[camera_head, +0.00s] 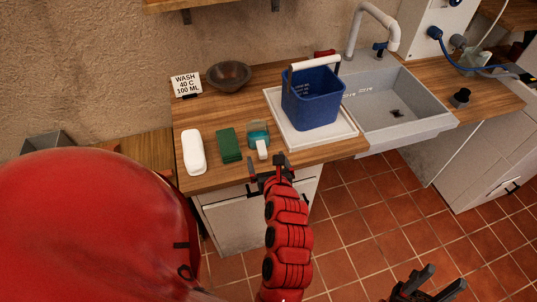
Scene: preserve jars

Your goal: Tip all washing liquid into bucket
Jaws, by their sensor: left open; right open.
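The blue bucket (312,103) stands upright on a white tray (345,135), with its white-gripped handle (313,65) raised. A small teal vessel (258,136) stands near the counter's front edge; it may hold the washing liquid, but its contents are too small to tell. A white piece (262,149) is at its front, perhaps its handle. My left gripper (269,176) is open and empty, just in front of the vessel at the counter edge, apart from the white piece. My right gripper (428,281) is open and empty, low over the floor at bottom right.
A white bottle-like object (193,152) and a green block (229,145) lie left of the vessel. A brown bowl (229,75) and a sign (186,84) reading "WASH 40 C 100 ML" are behind. A grey sink (395,105) with a tap (372,25) is right of the bucket.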

